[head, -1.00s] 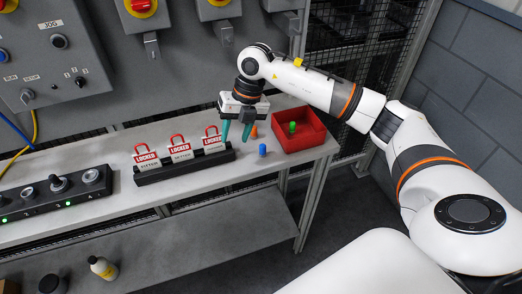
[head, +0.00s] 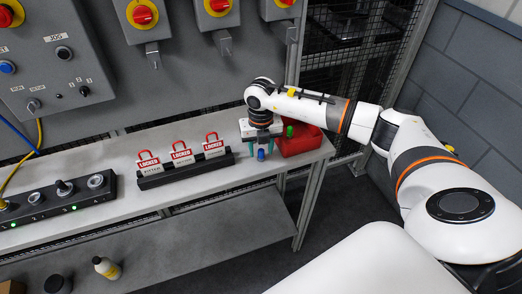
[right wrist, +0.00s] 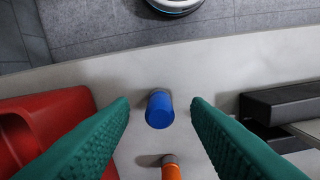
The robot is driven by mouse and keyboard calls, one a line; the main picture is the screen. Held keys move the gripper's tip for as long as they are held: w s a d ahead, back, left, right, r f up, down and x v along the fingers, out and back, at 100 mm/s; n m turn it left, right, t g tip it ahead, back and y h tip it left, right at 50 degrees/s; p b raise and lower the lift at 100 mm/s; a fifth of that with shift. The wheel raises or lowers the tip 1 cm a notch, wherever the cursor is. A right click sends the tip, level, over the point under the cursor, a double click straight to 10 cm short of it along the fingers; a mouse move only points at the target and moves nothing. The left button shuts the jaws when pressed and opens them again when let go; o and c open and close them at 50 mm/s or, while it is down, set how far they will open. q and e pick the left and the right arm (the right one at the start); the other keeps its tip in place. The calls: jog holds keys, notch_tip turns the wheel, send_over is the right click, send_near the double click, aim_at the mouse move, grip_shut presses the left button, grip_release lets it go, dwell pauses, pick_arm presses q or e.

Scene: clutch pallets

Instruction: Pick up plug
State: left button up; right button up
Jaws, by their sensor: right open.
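A blue plug (head: 261,155) stands on the grey bench near its front edge. It also shows in the right wrist view (right wrist: 159,110), between the two teal fingers. My right gripper (head: 261,148) points down over the blue plug and is open, with a gap on both sides of the plug in the right wrist view (right wrist: 159,104). An orange plug (right wrist: 171,171) is on the bench at the bottom of the right wrist view; the gripper hides it in the head view. A green plug (head: 289,130) is in the red bin. My left gripper is not in view.
The red bin (head: 301,145) is right of my gripper at the bench end. A control strip (head: 40,203) with knobs lies farther left. Switch panels stand behind the bench.

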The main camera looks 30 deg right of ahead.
jog(key=shift+f, duration=1)
grip_shut()
